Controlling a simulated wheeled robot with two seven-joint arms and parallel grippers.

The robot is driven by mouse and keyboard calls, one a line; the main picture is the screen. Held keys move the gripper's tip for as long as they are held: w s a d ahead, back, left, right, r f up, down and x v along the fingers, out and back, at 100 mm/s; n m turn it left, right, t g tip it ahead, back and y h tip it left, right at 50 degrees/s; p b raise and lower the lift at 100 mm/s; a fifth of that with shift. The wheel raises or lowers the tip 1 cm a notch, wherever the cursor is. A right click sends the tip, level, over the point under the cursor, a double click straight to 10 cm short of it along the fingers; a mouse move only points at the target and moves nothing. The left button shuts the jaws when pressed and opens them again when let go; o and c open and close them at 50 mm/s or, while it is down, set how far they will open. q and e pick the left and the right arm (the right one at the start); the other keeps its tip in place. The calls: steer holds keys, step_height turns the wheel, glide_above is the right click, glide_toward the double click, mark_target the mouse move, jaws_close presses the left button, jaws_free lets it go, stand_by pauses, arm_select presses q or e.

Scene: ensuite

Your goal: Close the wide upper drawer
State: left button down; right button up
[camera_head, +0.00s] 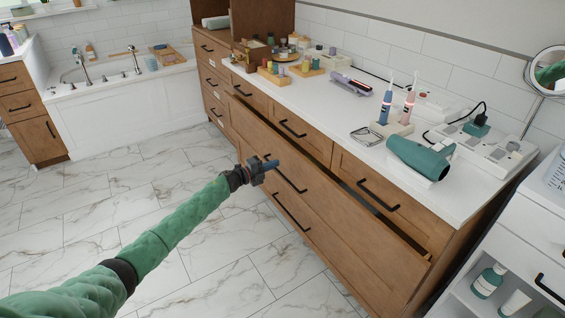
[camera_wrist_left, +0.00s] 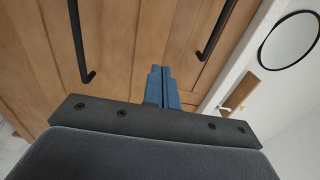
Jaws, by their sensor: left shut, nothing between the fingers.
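The wide upper drawer (camera_head: 345,220) is in the wooden vanity, below the row of small drawers. It stands partly open: its front sticks out, and a dark gap shows behind its top edge. Its black bar handle (camera_head: 286,178) is near the middle of its front. My left gripper (camera_head: 270,164) is shut and empty, in front of the drawer near the handle. In the left wrist view its blue fingers (camera_wrist_left: 163,88) are together and point at wooden fronts with two black handles. I cannot tell whether the fingertips touch the wood. My right gripper is not in view.
Another wide drawer with a black handle (camera_head: 291,212) is below. The white countertop (camera_head: 325,112) holds a teal hair dryer (camera_head: 418,157), toothbrushes and small bottles. A white shelf unit (camera_head: 520,245) stands at the right. The marble floor (camera_head: 215,250) in front is clear.

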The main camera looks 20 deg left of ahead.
arm_select(q)
steer(key=s+a+f+b, duration=0.3)
steer(key=s+a+f, duration=0.15)
steer(key=s, duration=0.25)
steer(key=s+d+m+g+b, duration=0.1)
steer(key=s+d+b, duration=0.1)
steer(key=d, duration=0.2)
steer(key=t, duration=0.1)
glide_toward(316, 173)
steer(key=shift+n, duration=0.4)
steer(key=x, duration=0.5)
steer(key=shift+w+d, duration=0.15)
steer(key=shift+w, duration=0.1)
steer(key=shift+w+d, duration=0.4)
steer(key=shift+w, duration=0.1)
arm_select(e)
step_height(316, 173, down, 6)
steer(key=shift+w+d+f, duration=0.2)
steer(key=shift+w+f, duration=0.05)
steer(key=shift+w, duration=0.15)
